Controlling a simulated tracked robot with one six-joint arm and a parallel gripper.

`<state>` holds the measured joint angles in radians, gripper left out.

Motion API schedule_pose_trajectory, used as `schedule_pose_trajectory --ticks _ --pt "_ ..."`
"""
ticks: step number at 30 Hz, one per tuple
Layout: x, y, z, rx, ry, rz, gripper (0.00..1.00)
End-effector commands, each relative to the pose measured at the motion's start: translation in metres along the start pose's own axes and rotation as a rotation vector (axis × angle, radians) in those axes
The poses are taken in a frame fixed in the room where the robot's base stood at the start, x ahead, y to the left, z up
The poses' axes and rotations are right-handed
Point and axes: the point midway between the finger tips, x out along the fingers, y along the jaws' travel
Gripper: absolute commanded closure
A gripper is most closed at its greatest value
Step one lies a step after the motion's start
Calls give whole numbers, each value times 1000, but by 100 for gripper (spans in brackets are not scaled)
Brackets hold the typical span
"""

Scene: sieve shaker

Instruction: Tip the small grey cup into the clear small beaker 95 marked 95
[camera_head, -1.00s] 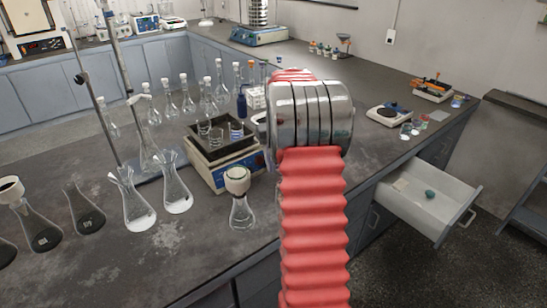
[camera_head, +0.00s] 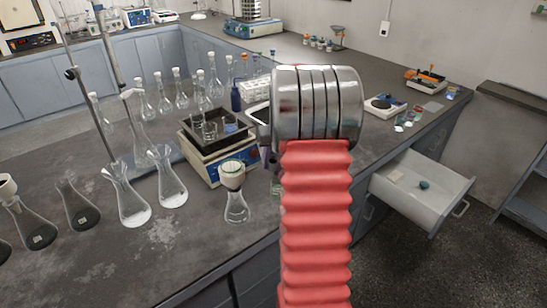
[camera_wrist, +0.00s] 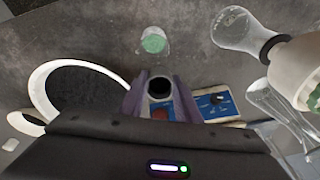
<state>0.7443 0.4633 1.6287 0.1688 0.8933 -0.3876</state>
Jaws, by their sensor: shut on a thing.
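My gripper (camera_wrist: 160,98) is shut on a small cup (camera_wrist: 160,82) with a grey rim and a dark inside. The cup's opening faces the wrist camera; I cannot tell what it holds. A clear small beaker (camera_wrist: 153,40) with something green in it stands on the bench just beyond the cup, apart from it. I cannot read a mark on it. In the head view the beaker (camera_head: 276,187) shows only partly, beside my red arm. There my gripper (camera_head: 265,150) shows only in part, left of the silver wrist, and the cup cannot be made out.
A flask with a white funnel (camera_head: 232,176) stands close left of the beaker. Behind it is a blue-and-white hotplate (camera_head: 222,168) with a dark tray of glass beakers. Several flasks stand to the left. An open drawer (camera_head: 408,196) juts out at the right.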

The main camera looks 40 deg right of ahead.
Motion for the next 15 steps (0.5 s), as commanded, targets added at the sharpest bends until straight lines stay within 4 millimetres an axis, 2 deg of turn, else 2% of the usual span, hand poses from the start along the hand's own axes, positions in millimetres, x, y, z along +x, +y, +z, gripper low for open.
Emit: schedule_pose_trajectory --ticks 5,15 --pt "10 2 4 5 92 -37 92" --pt "10 2 4 3 225 -97 92"
